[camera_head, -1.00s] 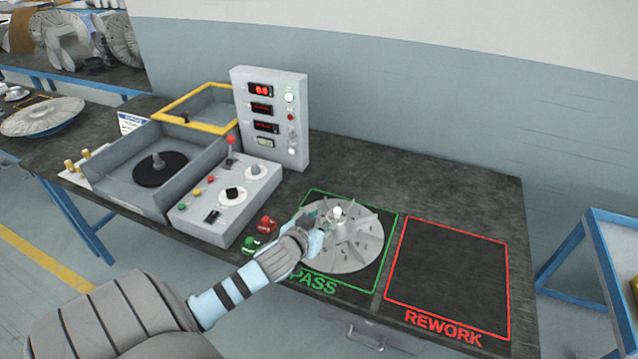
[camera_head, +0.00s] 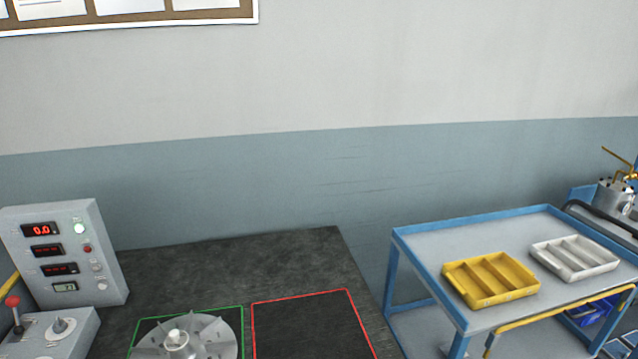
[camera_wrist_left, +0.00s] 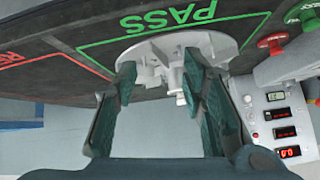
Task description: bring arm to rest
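A grey finned fan wheel (camera_head: 214,338) lies in the green-outlined square (camera_head: 235,310) on the dark bench, cut off by the lower edge of the head view. In the left wrist view the wheel (camera_wrist_left: 215,42) lies in the area marked PASS, with its hub and fins toward my fingers. My left gripper (camera_wrist_left: 158,68) is open, its two green fingers apart and pointing toward the wheel. Nothing is clearly held, and I cannot tell the exact gap to the hub. Neither gripper shows in the head view.
The red-outlined square (camera_head: 305,325) beside the wheel is empty. A grey display box (camera_head: 68,250) and a lever panel (camera_head: 60,330) stand at the left. A blue-framed cart (camera_head: 420,245) at the right carries a yellow tray (camera_head: 490,280) and a white tray (camera_head: 574,258).

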